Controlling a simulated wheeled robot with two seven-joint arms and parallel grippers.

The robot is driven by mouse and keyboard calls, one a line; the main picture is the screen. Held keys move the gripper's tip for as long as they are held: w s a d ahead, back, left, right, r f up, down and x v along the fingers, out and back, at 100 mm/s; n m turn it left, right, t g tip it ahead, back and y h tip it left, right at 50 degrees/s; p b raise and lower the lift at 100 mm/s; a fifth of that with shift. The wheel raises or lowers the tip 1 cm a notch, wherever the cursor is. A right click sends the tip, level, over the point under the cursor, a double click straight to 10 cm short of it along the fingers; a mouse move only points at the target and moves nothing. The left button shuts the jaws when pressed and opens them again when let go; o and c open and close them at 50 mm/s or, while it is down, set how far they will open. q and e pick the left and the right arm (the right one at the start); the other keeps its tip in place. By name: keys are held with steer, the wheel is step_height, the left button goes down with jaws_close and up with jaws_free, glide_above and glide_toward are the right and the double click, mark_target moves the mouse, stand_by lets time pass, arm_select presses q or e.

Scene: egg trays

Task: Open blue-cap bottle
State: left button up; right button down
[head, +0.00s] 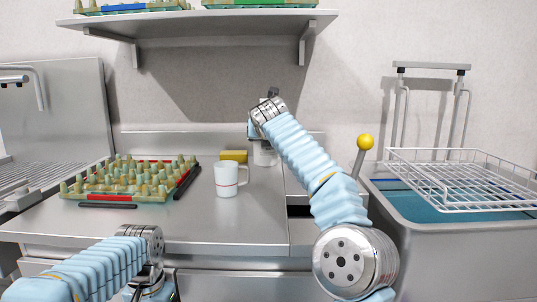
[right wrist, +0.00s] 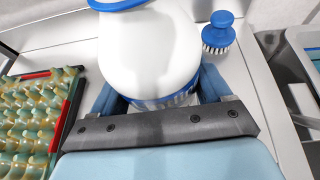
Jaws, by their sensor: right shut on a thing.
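The bottle (right wrist: 150,50) is white and fills the upper middle of the right wrist view. A blue part, apparently its cap (right wrist: 118,4), is cut off by the top edge there. My right gripper (right wrist: 160,92) is shut on the bottle's body, with a blue finger on each side. In the head view the right gripper (head: 258,132) is at the back of the counter, and a pale lower part of the bottle (head: 266,157) shows beneath it. My left gripper (head: 150,285) is low at the front, away from the bottle; its fingers are hidden or cut off.
A white mug (head: 226,182) and a yellow sponge (head: 233,155) stand left of the bottle. An egg tray (head: 100,196) lies further left. A blue brush (right wrist: 220,25) stands beside the bottle. A sink with a wire rack (head: 460,175) is at right, a shelf (head: 200,20) above.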

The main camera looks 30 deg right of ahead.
mark_target(268, 153)
steer(key=shift+w+d+f, duration=0.25)
steer(key=shift+d+f, duration=0.05)
steer(key=shift+f, duration=0.2)
steer(key=shift+w+d+f, duration=0.25)
steer(key=shift+d+f, duration=0.05)
steer(key=shift+f, duration=0.15)
steer(key=f, duration=0.2)
steer(key=shift+w+d+f, duration=0.25)
steer(key=shift+d+f, duration=0.05)
steer(key=shift+f, duration=0.05)
steer(key=shift+a+f, duration=0.1)
steer(key=shift+f, duration=0.45)
steer(key=shift+f, duration=0.1)
jaws_free()
arm_select(q)
steer(key=shift+f, duration=0.1)
arm_select(e)
steer(key=shift+s+a, duration=0.1)
steer(key=shift+s, duration=0.05)
arm_select(q)
steer(key=shift+f+b, duration=0.8)
steer(key=shift+b, duration=0.1)
arm_select(e)
steer(key=v, duration=1.1)
steer(key=shift+s+a+r, duration=0.2)
steer(key=shift+s+r, duration=0.05)
steer(key=shift+r, duration=0.05)
